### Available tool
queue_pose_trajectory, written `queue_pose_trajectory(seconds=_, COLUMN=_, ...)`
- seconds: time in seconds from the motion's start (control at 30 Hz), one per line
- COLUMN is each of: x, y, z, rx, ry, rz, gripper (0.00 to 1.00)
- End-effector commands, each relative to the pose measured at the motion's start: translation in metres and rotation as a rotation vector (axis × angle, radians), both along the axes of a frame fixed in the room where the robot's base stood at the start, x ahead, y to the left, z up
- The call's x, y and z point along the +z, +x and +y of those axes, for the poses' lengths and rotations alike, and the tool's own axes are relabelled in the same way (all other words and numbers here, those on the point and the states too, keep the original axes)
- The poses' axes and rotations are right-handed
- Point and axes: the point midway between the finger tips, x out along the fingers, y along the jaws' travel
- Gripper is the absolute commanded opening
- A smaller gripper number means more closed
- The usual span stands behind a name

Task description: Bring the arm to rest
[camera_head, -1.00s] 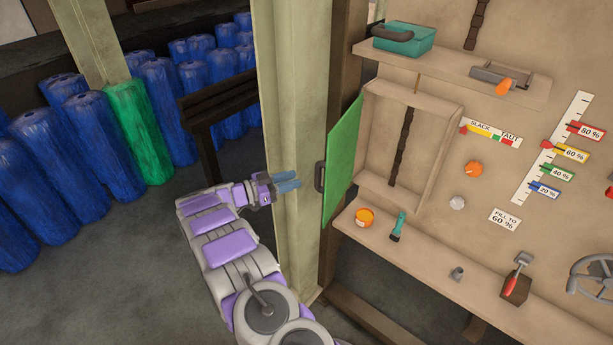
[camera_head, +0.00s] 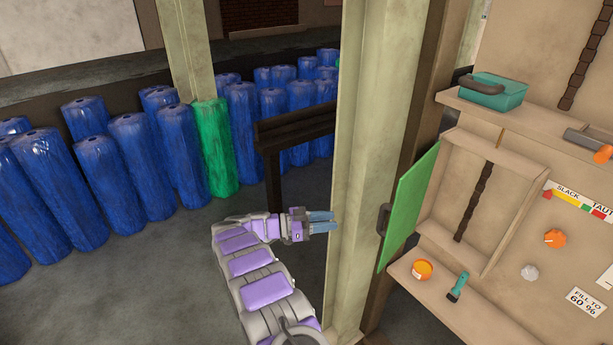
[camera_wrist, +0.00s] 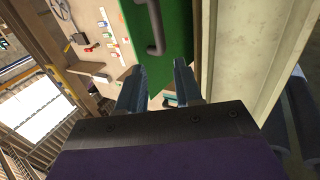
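My arm is stretched out in the lower middle of the head view, with purple and grey links. My gripper (camera_head: 322,224) points right, in front of or close to the pale post (camera_head: 358,150); I cannot tell whether it touches. In the wrist view my gripper (camera_wrist: 158,82) shows two fingers held apart with nothing between them. Beyond the fingers are the green door (camera_wrist: 172,45) and its dark handle. The same green door (camera_head: 410,205) stands open on the wall cabinet in the head view, to the right of my gripper and apart from it.
Blue rolls (camera_head: 150,150) and one green roll (camera_head: 212,150) stand at the left. A dark bench (camera_head: 295,128) is behind the post. The work board at right has a lower shelf (camera_head: 480,310) with an orange tin (camera_head: 422,270) and a teal-handled tool (camera_head: 458,287). Open floor lies at lower left.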

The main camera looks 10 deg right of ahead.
Motion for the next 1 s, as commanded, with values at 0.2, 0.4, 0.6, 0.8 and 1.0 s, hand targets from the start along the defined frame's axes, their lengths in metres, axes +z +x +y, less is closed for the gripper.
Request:
queue_pose_trajectory(seconds=0.2, x=0.016, y=0.022, z=-0.003, rx=0.091, ry=0.017, rz=-0.040, gripper=0.35)
queue_pose_trajectory(seconds=0.4, x=0.068, y=0.086, z=-0.001, rx=0.382, ry=0.080, rz=-0.152, gripper=0.35)
queue_pose_trajectory(seconds=0.6, x=0.126, y=0.136, z=0.022, rx=0.709, ry=0.158, rz=-0.233, gripper=0.35)
queue_pose_trajectory(seconds=0.8, x=0.171, y=0.154, z=0.062, rx=1.027, ry=0.257, rz=-0.242, gripper=0.35)
queue_pose_trajectory(seconds=1.0, x=0.201, y=0.137, z=0.105, rx=1.313, ry=0.375, rz=-0.184, gripper=0.35)
